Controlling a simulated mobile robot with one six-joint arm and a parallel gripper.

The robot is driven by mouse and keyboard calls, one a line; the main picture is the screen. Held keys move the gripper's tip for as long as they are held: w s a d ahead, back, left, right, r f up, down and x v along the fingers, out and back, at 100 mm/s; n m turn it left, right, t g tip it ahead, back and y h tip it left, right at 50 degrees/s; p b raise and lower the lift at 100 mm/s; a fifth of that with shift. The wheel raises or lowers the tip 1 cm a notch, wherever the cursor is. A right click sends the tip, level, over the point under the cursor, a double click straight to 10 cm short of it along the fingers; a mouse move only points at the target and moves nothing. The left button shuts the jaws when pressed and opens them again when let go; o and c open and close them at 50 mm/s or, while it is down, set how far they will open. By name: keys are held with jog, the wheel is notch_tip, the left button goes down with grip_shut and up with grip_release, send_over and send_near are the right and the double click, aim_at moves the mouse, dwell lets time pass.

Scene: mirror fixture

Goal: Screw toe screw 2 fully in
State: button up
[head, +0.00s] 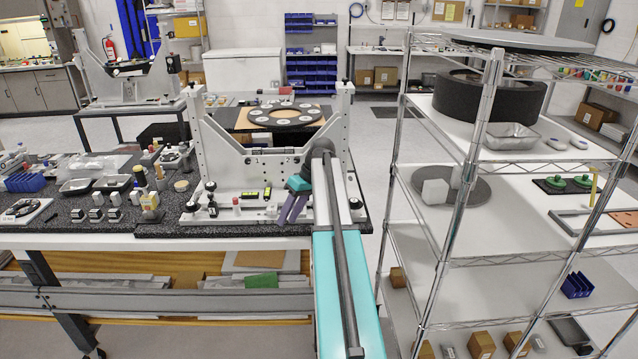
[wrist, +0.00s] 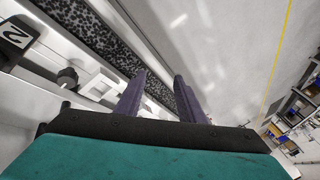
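The white mirror fixture (head: 240,172) stands on a dark granite slab (head: 170,224), with two uprights and a base. In the wrist view a black block bearing a label "2" (wrist: 14,32) is at the upper left. A dark round knob (wrist: 68,77) on a light part sits below it, left of my fingers; it may be toe screw 2, but its depth cannot be told. My gripper (head: 287,218) has purple fingers pointing down at the fixture's front right. In the wrist view my gripper (wrist: 160,76) is open and empty, beside the knob and not around it.
Small bottles and blocks (head: 115,205) stand on the slab left of the fixture. A wire shelf rack (head: 470,190) stands close to the right of my arm. A dark ring with white discs (head: 285,114) lies on a table behind the fixture. Floor shows between slab and rack.

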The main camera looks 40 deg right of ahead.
jog(key=s+a+f+m+g, duration=0.1)
jog(key=s+a+f, duration=0.2)
jog(key=a+f, duration=0.55)
jog(key=s+a+f+g, duration=0.2)
jog(key=s+a+f, duration=0.1)
jog(key=a+f, duration=0.6)
jog(key=s+a+f+m+g, duration=0.1)
jog(key=s+a+f, duration=0.2)
jog(key=a+f, duration=0.65)
jog(key=s+a+f+g+h, duration=0.1)
jog(key=s+a+f, duration=0.3)
jog(key=s, duration=0.5)
jog(key=s+a+f+g+h+p, duration=0.1)
jog(key=s+a+f+h, duration=0.1)
jog(key=s+f, duration=0.5)
jog(key=s+a+f+n+g+h, duration=0.1)
jog(key=s+a+f, duration=0.4)
jog(key=s, duration=0.7)
jog(key=shift+s+a+f+g+p, duration=0.15)
jog(key=shift+a+f+g+p, duration=0.3)
jog(key=shift+f, duration=0.35)
jog(key=shift+d, duration=0.15)
jog(key=shift+c, duration=0.5)
